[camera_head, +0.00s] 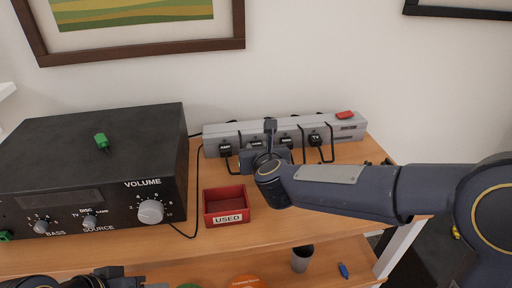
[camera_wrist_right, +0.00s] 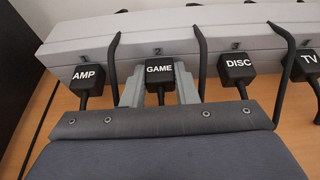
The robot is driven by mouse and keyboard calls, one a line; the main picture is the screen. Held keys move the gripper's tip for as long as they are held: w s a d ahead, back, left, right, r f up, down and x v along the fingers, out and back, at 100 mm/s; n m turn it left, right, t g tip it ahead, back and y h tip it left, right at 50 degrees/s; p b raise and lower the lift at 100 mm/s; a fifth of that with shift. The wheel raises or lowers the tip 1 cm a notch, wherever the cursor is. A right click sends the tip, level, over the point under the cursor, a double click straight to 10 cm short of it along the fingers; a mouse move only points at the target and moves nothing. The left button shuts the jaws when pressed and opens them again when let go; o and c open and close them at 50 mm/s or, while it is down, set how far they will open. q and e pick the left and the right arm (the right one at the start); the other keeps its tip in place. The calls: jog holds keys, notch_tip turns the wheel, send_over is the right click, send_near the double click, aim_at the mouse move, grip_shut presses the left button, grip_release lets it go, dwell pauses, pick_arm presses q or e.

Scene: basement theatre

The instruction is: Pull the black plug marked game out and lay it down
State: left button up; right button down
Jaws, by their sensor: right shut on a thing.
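The black plug marked GAME (camera_wrist_right: 159,71) is at position 2 on the grey power strip (camera_wrist_right: 215,31), with its cord hanging below. My right gripper (camera_wrist_right: 158,88) is shut on this plug, one grey finger on each side of it. The plug sits close against the strip's front; I cannot see any gap. In the head view my right gripper (camera_head: 268,150) is in front of the strip (camera_head: 345,131) and partly hides the plugs there. A dark part of my left arm (camera_head: 95,281) shows at the bottom left; its fingers are not clear.
Plugs marked AMP (camera_wrist_right: 86,76), DISC (camera_wrist_right: 237,66) and TV (camera_wrist_right: 308,62) flank it, with looping black cords close by. A red box marked USED (camera_head: 227,219) stands on the shelf, right of the black amplifier (camera_head: 95,145). A grey cup (camera_head: 302,259) stands below.

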jog(key=shift+s, duration=0.2)
jog(key=shift+s+d+f+b, duration=0.1)
jog(key=shift+s+d+b, duration=0.15)
jog(key=shift+s, duration=0.7)
jog(key=shift+s+d+f+b, duration=0.15)
jog(key=shift+s+b, duration=0.15)
jog(key=shift+s, duration=0.6)
jog(key=shift+s+d+b, duration=0.2)
jog(key=shift+s+b, duration=0.05)
jog(key=shift+s, duration=0.7)
jog(key=shift+r, duration=0.1)
